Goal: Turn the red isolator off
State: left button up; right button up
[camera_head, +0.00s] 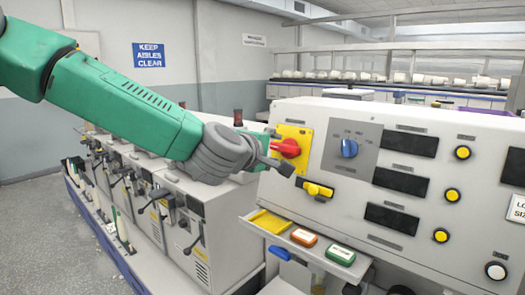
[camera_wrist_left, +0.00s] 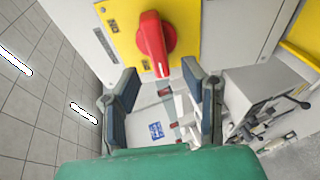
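The red isolator (camera_head: 287,148) is a rotary handle on a yellow plate (camera_head: 304,134) at the upper left of the grey panel. In the left wrist view the red handle (camera_wrist_left: 157,42) sits on its yellow plate (camera_wrist_left: 186,14), its grip pointing toward the picture's bottom. My left gripper (camera_head: 281,152) is close beside the handle in the head view. In the left wrist view my left gripper (camera_wrist_left: 160,100) is open, its two fingers apart with nothing between them and the handle just beyond their tips. My right gripper is not in view.
A blue knob (camera_head: 349,148) and a yellow switch (camera_head: 318,190) are near the isolator. A row of grey machines (camera_head: 160,215) stands left, under my arm.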

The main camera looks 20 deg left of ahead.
pick_arm(q)
jog(key=v, duration=0.6)
jog(key=shift+s+a, duration=0.2)
jog(key=shift+a, duration=0.1)
